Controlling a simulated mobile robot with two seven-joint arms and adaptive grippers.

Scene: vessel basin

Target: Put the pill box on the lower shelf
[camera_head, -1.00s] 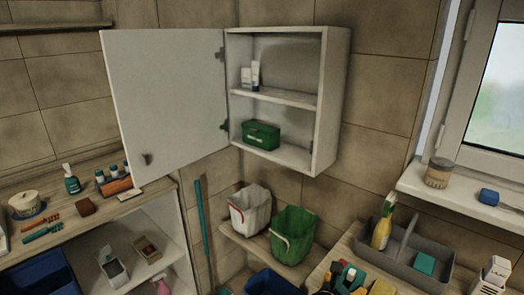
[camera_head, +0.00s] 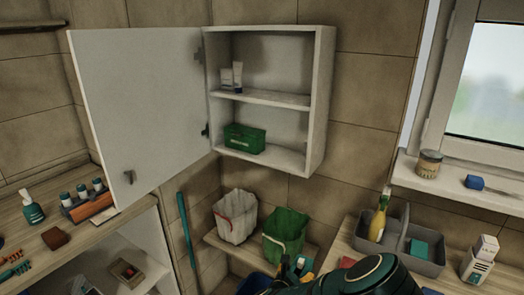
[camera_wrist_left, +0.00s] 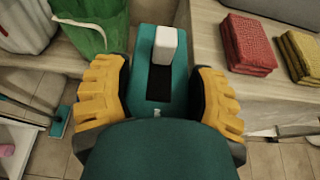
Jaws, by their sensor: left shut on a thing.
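My left gripper (camera_wrist_left: 160,95) has yellow fingers shut on a teal box (camera_wrist_left: 148,75) with a dark slot and a white block on top. I take this to be the pill box. The open wall cabinet has an upper shelf (camera_head: 275,98) and a lower shelf (camera_head: 285,160). The lower shelf has a green case at its left and bare room at its right. My right gripper is not in view.
The green case (camera_head: 244,139) stands on the lower shelf. The cabinet door (camera_head: 140,110) hangs open to the left. Red cloths (camera_wrist_left: 247,45) lie right of the gripper in the wrist view. A grey caddy (camera_head: 425,262) stands at right.

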